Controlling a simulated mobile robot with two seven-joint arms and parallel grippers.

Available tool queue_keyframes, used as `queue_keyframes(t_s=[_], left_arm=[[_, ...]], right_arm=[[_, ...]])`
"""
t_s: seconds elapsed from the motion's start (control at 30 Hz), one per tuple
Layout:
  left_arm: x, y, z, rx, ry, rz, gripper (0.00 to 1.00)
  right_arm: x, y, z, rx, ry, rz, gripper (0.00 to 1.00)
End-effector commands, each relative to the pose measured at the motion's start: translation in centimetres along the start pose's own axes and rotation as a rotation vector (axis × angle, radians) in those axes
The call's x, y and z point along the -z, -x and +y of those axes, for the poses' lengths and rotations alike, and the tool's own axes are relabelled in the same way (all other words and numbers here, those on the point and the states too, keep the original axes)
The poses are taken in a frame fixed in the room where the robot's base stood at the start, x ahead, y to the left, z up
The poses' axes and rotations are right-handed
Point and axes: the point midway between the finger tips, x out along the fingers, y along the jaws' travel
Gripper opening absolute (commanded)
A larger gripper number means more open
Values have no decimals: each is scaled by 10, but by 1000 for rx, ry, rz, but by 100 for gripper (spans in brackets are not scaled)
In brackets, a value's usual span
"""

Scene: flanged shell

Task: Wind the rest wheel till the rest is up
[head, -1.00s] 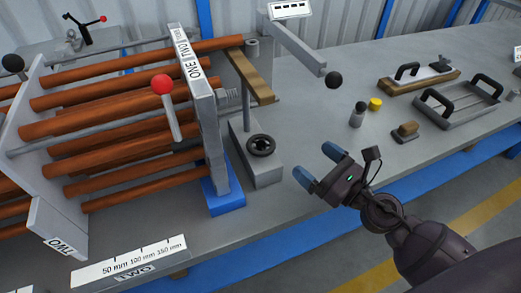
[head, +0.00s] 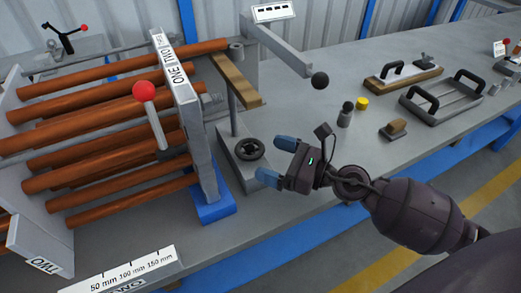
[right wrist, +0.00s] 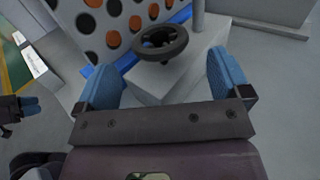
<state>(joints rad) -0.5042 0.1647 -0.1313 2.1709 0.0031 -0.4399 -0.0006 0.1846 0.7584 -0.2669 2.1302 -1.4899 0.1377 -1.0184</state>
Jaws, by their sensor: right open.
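The rest wheel (head: 249,149) is a small black handwheel lying flat on top of a grey block (head: 240,172). It also shows in the right wrist view (right wrist: 162,41), ahead of the fingers and between them. The rest (head: 236,79) is a wooden bar on a thin post rising from the block, beside the tube ends. My right gripper (head: 272,160) is open and empty, its blue fingertips just right of the wheel and apart from it. In the right wrist view both fingers (right wrist: 168,84) are spread wide. My left gripper is not clearly in the head view.
A tube bundle with end plates (head: 180,100) and a red-knobbed lever (head: 146,92) stands left of the block. An arm with a black ball (head: 320,80) overhangs behind.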

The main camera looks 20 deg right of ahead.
Motion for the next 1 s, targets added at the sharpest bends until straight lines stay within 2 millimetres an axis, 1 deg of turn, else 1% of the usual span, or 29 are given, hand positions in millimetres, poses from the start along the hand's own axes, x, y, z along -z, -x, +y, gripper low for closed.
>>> queue_keyframes(t_s=[0.03, 0.2, 0.3, 0.43, 0.7, 0.77, 1.0], left_arm=[[8, 4, -1, 2, 2, 14, 43], [14, 9, 1, 1, 6, 28, 43], [16, 10, 2, 0, 8, 33, 43], [14, 9, 2, 1, 9, 31, 43], [12, 8, 2, 2, 9, 25, 43], [13, 8, 1, 3, 9, 26, 43], [17, 9, 0, 6, 8, 34, 43]], right_arm=[[-9, -9, -1, 0, 8, -10, 95], [-5, -30, 0, 1, 4, -6, 95], [-3, -38, 0, 1, 1, -4, 95], [-1, -42, 1, -1, 1, -1, 95], [1, -43, 1, 0, 0, 0, 95], [1, -43, 1, 0, 0, 0, 86], [0, -43, 1, -1, 0, 0, 49]])
